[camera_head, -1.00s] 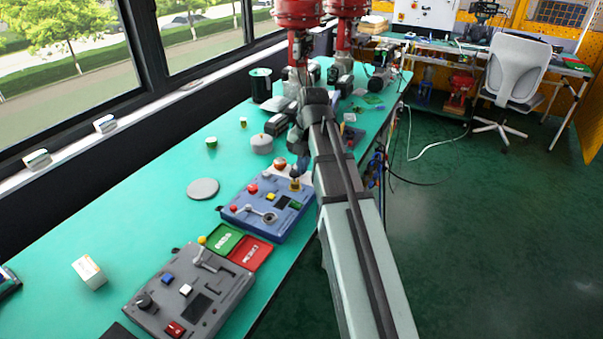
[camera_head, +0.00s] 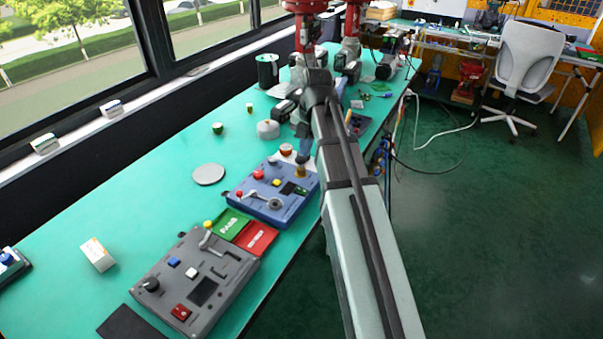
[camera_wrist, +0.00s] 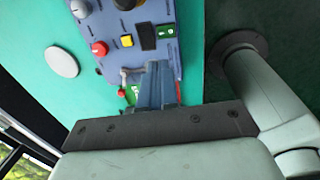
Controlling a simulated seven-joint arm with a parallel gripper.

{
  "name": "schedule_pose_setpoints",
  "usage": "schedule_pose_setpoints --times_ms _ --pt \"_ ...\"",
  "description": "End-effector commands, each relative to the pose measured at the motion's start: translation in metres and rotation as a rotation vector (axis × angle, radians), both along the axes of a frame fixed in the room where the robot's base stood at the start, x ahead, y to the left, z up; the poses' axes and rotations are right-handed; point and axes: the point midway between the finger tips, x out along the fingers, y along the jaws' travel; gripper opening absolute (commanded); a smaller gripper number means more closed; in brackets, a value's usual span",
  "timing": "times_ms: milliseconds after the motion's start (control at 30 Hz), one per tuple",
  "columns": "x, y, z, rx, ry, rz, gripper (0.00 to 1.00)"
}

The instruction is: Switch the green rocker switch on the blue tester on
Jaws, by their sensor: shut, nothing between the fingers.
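The blue tester (camera_head: 262,208) lies on the green bench, left of my arm. Its green rocker switch (camera_head: 301,190) is near its right edge, beside a dark display; it also shows in the wrist view (camera_wrist: 166,31). I cannot tell which way the rocker is tipped. My gripper (camera_wrist: 155,66) is shut and empty. In the wrist view its fingers overlap the lower part of the tester, below the rocker, and hide the panel behind them. In the head view my gripper (camera_head: 303,156) hangs by the tester's far right corner; contact cannot be made out.
The tester carries a red button (camera_head: 258,174), a yellow button (camera_head: 277,182) and a lever with a red ball (camera_head: 239,194). Green and red trays (camera_head: 257,238) and a grey tester (camera_head: 217,262) lie nearer. A grey disc (camera_head: 208,174) lies left on clear bench.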

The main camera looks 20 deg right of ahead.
Motion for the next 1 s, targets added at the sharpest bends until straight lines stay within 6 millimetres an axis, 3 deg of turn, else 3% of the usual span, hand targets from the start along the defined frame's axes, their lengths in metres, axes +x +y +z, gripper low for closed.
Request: schedule_pose_setpoints --times_ms 267,1000 --pt "0.001 0.002 -0.023 0.001 0.002 0.0 0.0" --pt "0.011 0.012 -0.12 0.0 0.001 0.0 0.0"
